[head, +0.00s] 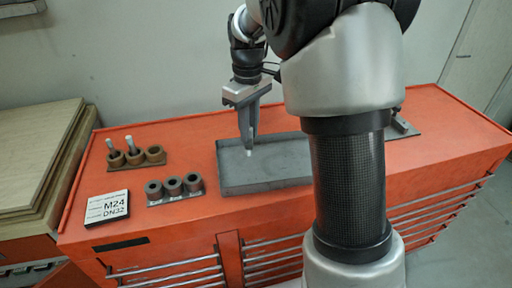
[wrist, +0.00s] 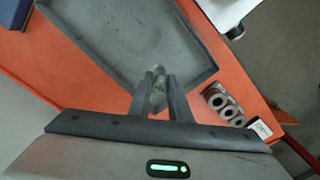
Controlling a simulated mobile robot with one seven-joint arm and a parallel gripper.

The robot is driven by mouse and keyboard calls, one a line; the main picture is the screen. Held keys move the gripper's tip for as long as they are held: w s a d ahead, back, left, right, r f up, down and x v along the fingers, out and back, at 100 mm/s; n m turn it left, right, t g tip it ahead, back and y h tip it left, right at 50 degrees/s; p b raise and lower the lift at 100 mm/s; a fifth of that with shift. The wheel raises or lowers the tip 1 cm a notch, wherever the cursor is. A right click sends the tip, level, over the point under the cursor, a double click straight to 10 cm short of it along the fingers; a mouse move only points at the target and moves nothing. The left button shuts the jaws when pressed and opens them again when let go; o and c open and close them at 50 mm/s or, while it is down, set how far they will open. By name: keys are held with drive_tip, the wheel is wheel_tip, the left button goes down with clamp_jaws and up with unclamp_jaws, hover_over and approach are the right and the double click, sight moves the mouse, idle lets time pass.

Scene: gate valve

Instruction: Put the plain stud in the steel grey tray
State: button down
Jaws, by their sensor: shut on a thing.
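My gripper (head: 249,140) is shut on a small pale stud (head: 248,153), whose tip shows below the fingertips. In the wrist view the stud (wrist: 159,83) sits between the two fingers. The steel grey tray (head: 232,187) lies on the orange bench top, and the gripper is over its left part in the head view. The tray (wrist: 110,38) also fills much of the upper wrist view. Whether the stud touches the tray floor I cannot tell. The tray's right part is hidden behind my arm.
A brown holder (head: 136,158) with three cups has two pale studs standing in it. A row of three grey cups (head: 173,188) stands left of the tray. A sign reading M24 DN32 (head: 107,207) lies at the left. Wooden boards (head: 35,150) are stacked beyond the bench's left edge.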

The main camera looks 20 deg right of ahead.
sight(250, 154)
drive_tip(key=shift+f, duration=2.4)
drive_tip(key=shift+f, duration=0.1)
drive_tip(key=c, duration=1.6)
unclamp_jaws()
drive_tip(key=shift+c, duration=0.2)
